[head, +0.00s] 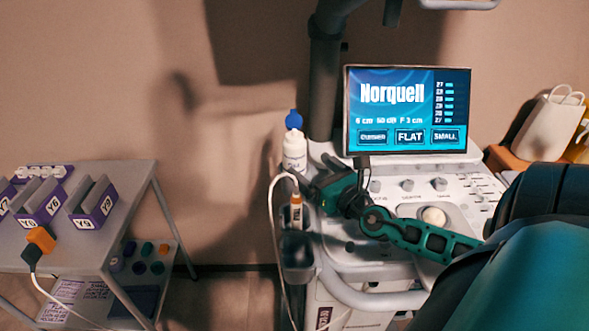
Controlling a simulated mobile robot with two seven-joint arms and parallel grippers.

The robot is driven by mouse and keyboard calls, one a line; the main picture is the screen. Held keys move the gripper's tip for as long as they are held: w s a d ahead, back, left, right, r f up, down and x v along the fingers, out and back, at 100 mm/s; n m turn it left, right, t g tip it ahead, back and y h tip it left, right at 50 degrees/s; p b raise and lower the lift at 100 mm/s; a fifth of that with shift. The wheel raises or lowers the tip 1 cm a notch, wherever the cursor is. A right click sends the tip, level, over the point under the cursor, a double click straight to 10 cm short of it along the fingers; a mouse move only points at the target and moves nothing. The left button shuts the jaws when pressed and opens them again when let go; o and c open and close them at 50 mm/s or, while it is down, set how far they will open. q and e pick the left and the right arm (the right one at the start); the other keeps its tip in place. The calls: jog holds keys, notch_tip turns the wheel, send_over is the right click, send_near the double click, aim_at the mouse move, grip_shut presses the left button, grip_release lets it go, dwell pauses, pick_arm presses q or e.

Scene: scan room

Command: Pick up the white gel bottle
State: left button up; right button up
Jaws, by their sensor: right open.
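The white gel bottle (295,152) with a blue cap stands upright at the left edge of the ultrasound machine, left of its screen. My right gripper (308,180) is open just below and to the right of the bottle, close to its lower part. The bottle's base is partly hidden, and I cannot tell whether the fingers touch it. My right arm reaches in from the right across the control panel. My left gripper does not show.
The screen (408,110) stands behind the control panel (460,205). A probe (296,212) with a white cable sits in a holder below the bottle. A grey trolley (125,172) with purple-labelled holders is at the left. A white bag (548,125) is at the far right.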

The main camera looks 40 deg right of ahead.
aim_at(302, 160)
jog(key=shift+w+p, duration=0.4)
jog(key=shift+w, duration=0.05)
jog(key=shift+w+d+f, duration=0.1)
jog(key=shift+w+f, duration=0.05)
jog(key=shift+w, duration=0.75)
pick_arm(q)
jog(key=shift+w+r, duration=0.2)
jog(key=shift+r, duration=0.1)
pick_arm(e)
jog(key=shift+w+d, duration=0.15)
jog(key=shift+w, duration=1.05)
jog(key=shift+w+d, duration=0.15)
jog(key=shift+w, duration=1.05)
jog(key=shift+c, duration=0.4)
jog(key=c, duration=0.9)
jog(key=shift+c, duration=1.2)
pick_arm(q)
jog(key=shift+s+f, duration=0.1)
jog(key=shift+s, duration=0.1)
jog(key=shift+p, duration=0.3)
